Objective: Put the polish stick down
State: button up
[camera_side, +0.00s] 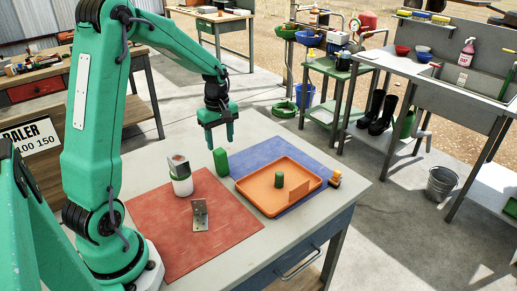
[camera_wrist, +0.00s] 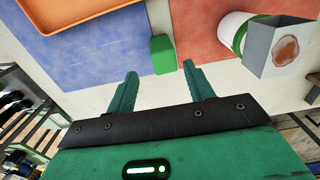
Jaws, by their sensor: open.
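A green block (camera_side: 221,162), which looks like the polish stick, stands upright on the bare table strip between the red mat (camera_side: 150,207) and the blue mat (camera_side: 243,157). In the wrist view the green block (camera_wrist: 163,55) lies just beyond my fingertips, and nothing is between the fingers. My gripper (camera_side: 219,143) is open and empty, pointing down a little above the block. It also shows open in the wrist view (camera_wrist: 160,71). A small dark green cylinder (camera_side: 279,179) stands in the orange tray (camera_side: 251,203) on the blue mat.
A white and green container (camera_side: 182,184) with a grey box-like top stands on the red mat. A metal angle bracket (camera_side: 200,214) is in front of it. A small orange and dark object (camera_side: 335,179) sits by the tray's right corner. The table's front right is bare.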

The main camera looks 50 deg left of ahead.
jog(key=shift+r, duration=1.7)
jog(key=shift+d+r, duration=0.2)
jog(key=s+d+r+m+t, duration=0.2)
jog(key=s+d+r+m, duration=0.3)
jog(key=s+d+m, duration=0.2)
jog(key=s+d+r+m+t, duration=0.3)
jog(key=s+d+r+m, duration=0.2)
jog(key=s+d+m, duration=0.3)
jog(key=d+m, duration=0.3)
jog(key=shift+s+t, duration=0.3)
